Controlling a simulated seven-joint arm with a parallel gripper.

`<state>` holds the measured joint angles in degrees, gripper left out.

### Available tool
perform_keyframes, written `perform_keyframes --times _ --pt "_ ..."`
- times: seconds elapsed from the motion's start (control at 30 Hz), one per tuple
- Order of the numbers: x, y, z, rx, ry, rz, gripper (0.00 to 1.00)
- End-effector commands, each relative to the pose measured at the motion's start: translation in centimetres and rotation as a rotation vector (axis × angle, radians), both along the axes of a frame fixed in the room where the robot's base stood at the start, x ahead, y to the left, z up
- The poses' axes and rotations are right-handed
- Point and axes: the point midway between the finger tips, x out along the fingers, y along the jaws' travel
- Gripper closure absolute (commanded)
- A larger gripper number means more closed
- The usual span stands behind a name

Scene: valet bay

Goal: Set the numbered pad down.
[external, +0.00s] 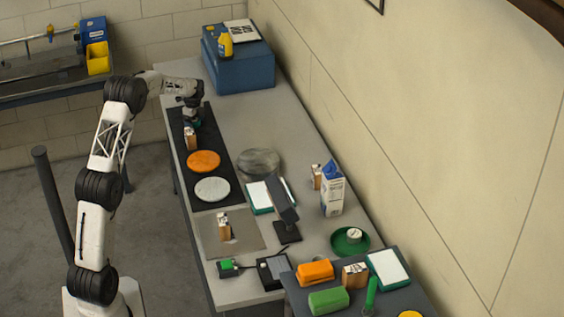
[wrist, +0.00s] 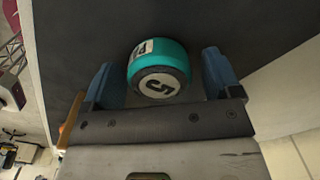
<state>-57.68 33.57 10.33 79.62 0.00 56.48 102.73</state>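The numbered pad (wrist: 158,62) is a short teal cylinder with a dark-rimmed end face marked 5 and a white label on its side. In the wrist view it lies between the two blue fingers of my gripper (wrist: 157,72). A gap shows on its right side and a narrower one on its left, so the fingers look open around it, not clamped. In the external view my gripper (external: 190,103) points down over the far end of the black mat (external: 222,165). The pad (external: 194,124) shows small and partly hidden beneath it, apparently on the mat.
A labelled wooden block (external: 191,139) stands close in front of the pad. An orange disc (external: 203,161) and a white disc (external: 212,189) lie on the mat. A grey disc (external: 259,162) lies to the right. A blue box (external: 238,70) stands behind. The grey tabletop between is clear.

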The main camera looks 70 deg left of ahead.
Motion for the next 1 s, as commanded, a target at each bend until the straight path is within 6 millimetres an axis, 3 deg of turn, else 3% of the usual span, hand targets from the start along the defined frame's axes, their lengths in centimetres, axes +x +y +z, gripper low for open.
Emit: perform_keyframes --times 0.47,0.67,1.0 --pt "0.0 0.0 0.9 0.001 -0.001 0.000 0.17" --pt "0.0 0.0 2.9 0.001 -0.001 0.000 0.17" --pt "0.0 0.0 8.3 0.001 -0.001 0.000 0.17"
